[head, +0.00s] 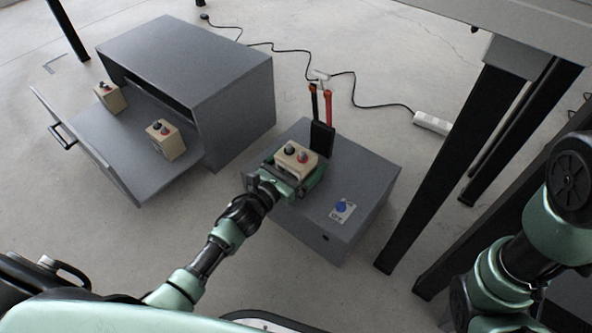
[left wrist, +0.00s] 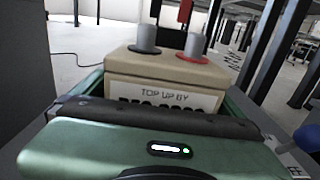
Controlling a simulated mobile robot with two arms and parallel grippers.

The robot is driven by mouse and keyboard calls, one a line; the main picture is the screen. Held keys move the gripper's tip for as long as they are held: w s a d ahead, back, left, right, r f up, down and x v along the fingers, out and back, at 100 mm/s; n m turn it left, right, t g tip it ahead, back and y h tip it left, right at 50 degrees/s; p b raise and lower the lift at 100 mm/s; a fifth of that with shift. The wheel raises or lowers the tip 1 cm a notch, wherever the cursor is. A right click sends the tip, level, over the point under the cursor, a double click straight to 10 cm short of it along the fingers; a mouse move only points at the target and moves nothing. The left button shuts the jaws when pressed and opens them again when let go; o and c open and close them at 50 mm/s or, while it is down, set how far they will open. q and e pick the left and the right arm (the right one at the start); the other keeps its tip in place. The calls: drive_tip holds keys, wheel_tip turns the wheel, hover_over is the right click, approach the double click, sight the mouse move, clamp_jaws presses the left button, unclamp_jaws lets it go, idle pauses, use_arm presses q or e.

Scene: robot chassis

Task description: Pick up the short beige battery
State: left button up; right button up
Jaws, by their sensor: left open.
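A short beige battery (head: 296,160) with a red and a dark terminal sits on top of the grey charger box (head: 365,180). In the left wrist view the battery (left wrist: 165,75) fills the middle, its label partly hidden by my gripper's body. My left gripper (head: 297,172) is open, with its green fingers on either side of the battery; I cannot tell whether they touch it. My right arm shows at the right edge, but its gripper is out of view.
Two more beige batteries stand in the open drawer (head: 110,150) of a grey cabinet (head: 190,75): one at the back (head: 109,97), one nearer (head: 167,141). A black holder with red and black clamps (head: 322,135) rises behind the held spot. A blue knob (head: 341,205) is on the box. Dark table legs (head: 455,165) stand right.

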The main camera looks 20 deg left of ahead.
use_arm(q)
drive_tip(key=shift+w+d, duration=0.1)
drive_tip(key=shift+w, duration=0.1)
drive_tip(key=c, duration=1.9)
drive_tip(key=shift+r, duration=0.3)
drive_tip(key=shift+c, duration=0.5)
